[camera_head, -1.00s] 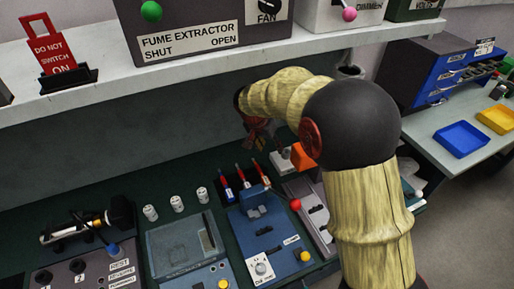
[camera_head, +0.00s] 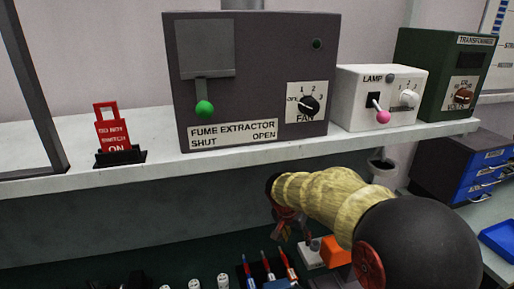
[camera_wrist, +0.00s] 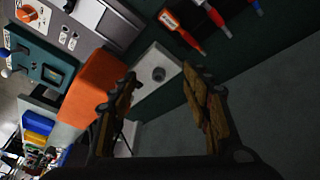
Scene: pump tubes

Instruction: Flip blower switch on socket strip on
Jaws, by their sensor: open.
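My gripper (camera_wrist: 159,77) is open and empty in the wrist view, its two worn brown fingers spread apart. An orange block (camera_wrist: 91,85) sits left of that box. In the head view my gripper (camera_head: 287,226) hangs below the shelf, near the white box (camera_head: 312,259) and the orange block (camera_head: 337,251). I cannot read a blower label or pick out the socket strip for sure; a grey panel with round sockets (camera_wrist: 70,38) shows at the upper left in the wrist view.
The shelf (camera_head: 75,186) runs above my arm with the fume extractor (camera_head: 250,85), lamp box (camera_head: 350,90) and transformer (camera_head: 440,75) on it. Red- and blue-tipped tools (camera_head: 268,266) stand left of the white box. Blue drawers (camera_head: 487,162) are at right.

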